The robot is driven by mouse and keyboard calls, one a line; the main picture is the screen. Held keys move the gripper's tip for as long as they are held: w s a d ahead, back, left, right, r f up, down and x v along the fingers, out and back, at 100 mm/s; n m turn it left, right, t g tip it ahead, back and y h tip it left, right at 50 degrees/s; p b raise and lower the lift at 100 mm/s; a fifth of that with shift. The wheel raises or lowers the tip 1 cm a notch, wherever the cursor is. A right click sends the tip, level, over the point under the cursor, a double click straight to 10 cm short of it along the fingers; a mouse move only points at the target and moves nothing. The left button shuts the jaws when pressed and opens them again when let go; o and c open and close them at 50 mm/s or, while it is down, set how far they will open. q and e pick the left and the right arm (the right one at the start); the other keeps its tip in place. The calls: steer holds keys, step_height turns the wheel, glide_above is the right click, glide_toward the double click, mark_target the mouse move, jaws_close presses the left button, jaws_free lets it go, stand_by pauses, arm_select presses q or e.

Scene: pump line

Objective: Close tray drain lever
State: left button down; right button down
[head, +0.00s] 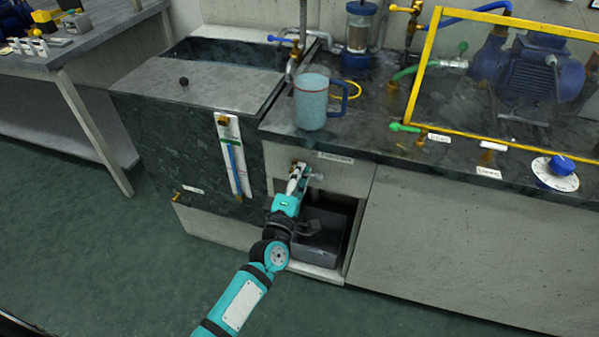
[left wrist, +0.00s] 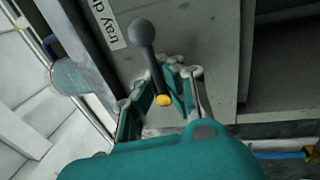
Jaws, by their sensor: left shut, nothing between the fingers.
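The tray drain lever has a dark grey ball knob (left wrist: 141,32) on a slim stem that runs to a brass part (left wrist: 163,100) in the left wrist view. My left gripper (left wrist: 178,68) is shut and empty, with its fingers close beside the stem; I cannot tell whether they touch it. In the head view, my left gripper (head: 298,174) is at the cabinet front, just below the tray drain label (head: 335,158). The pale lever knob (head: 318,177) shows just right of the fingers. My right gripper is not in view.
Below the gripper is an open recess with a dark bin (head: 317,238). The bench above carries a jug (head: 311,103) near its edge and a yellow frame (head: 418,70) around a blue pump (head: 540,68). A sight gauge (head: 233,155) is to the left. Open floor lies in front.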

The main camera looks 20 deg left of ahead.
arm_select(q)
steer(key=c, duration=2)
jaws_free()
steer(key=shift+f, duration=0.15)
steer(key=shift+c, duration=0.2)
steer(key=o, duration=0.4)
steer(key=shift+c, duration=0.2)
steer(key=shift+s, duration=0.1)
steer(key=s+f, duration=0.2)
steer(key=s, duration=0.9)
steer(key=shift+s+a, duration=0.2)
steer(key=shift+s, duration=0.15)
steer(key=shift+f, duration=0.1)
